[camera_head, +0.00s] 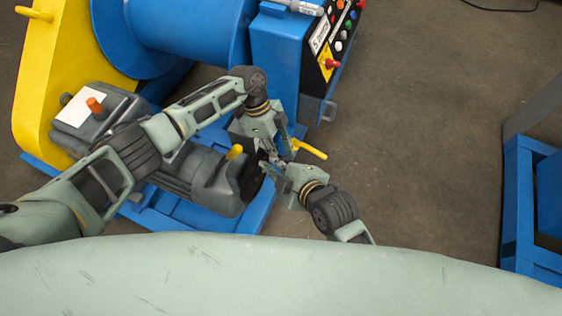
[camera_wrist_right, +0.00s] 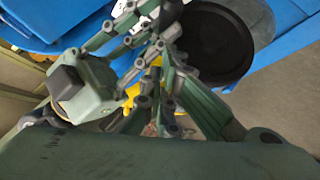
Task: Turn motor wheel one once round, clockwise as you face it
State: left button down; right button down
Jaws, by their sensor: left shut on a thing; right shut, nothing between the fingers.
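The motor wheel, a dark disc (camera_head: 250,178), sits on the end of a grey motor (camera_head: 210,178) in the head view. It shows as a round black face in the right wrist view (camera_wrist_right: 215,42). My left gripper (camera_head: 272,155) reaches down from above to the wheel's near edge and is shut; what lies between its fingers is mostly hidden, but it seems to be part of the wheel. My right gripper (camera_head: 271,170) comes in from the lower right, close in front of the wheel and right beside the left gripper. It is shut and empty. No number shows on the wheel.
A yellow lever (camera_head: 311,149) sticks out just right of the grippers. A blue drum (camera_head: 185,30), a yellow guard (camera_head: 45,75) and a blue control box (camera_head: 285,50) with buttons stand behind. A blue frame (camera_head: 530,200) stands at right. Bare floor (camera_head: 420,130) lies between.

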pick_arm(q)
jog(key=shift+w+r, duration=0.2)
jog(key=shift+w, duration=0.1)
pick_arm(e)
jog(key=w+f, duration=0.1)
jog(key=w+d+f, duration=0.1)
jog(key=shift+f, duration=0.3)
